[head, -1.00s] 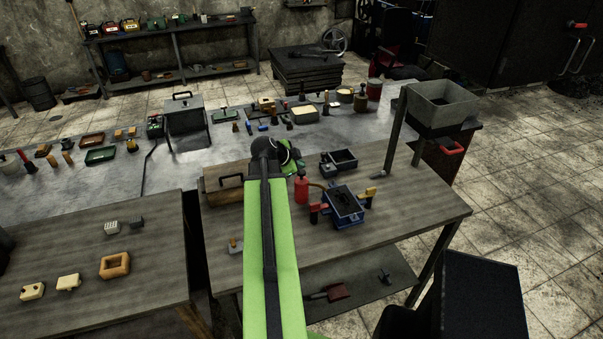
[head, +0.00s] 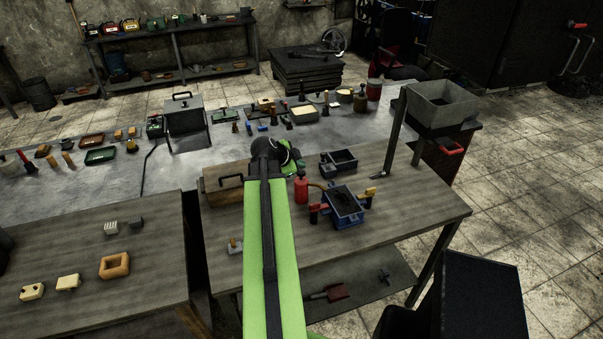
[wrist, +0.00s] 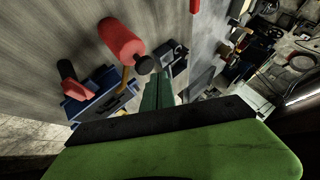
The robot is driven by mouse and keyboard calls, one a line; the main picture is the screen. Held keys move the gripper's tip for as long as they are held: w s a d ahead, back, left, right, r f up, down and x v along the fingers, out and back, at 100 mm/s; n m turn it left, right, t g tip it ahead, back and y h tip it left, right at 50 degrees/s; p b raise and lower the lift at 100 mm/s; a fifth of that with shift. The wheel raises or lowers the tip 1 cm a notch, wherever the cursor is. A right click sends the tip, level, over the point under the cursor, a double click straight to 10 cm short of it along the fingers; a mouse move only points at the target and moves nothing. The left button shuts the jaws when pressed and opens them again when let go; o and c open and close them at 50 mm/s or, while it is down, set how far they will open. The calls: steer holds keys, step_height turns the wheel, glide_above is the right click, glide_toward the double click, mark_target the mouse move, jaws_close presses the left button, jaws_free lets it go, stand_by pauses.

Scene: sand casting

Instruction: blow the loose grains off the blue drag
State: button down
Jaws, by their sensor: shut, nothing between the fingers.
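The blue drag (head: 350,222) stands on the wooden bench in the head view, with a dark, even-looking surface inside its frame. Red and yellow fittings stick out at its sides. It is partly in the wrist view (wrist: 103,108), at the left. A red bulb-shaped bottle (head: 301,190) with a dark tip stands beside the drag; it also shows in the wrist view (wrist: 121,38). My gripper (wrist: 158,82) has green fingers that are shut and empty, to the right of the bottle in the wrist view.
A small dark open box (head: 344,160) sits behind the drag. A wooden box with a black handle (head: 222,190) is left of my arm. A grey hopper (head: 441,103) stands at the bench's right. The bench right of the drag is clear.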

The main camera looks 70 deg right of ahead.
mark_target(302, 171)
steer(key=shift+f, duration=0.1)
stand_by(0.3)
steer(key=shift+f+b, duration=0.35)
steer(key=shift+b, duration=0.1)
steer(key=shift+f+b, duration=1.05)
stand_by(0.9)
steer(key=shift+r, duration=0.15)
steer(key=shift+r+p, duration=1.35)
steer(key=shift+p, duration=0.15)
step_height(302, 171, up, 5)
steer(key=p, duration=0.5)
steer(key=shift+r, duration=0.1)
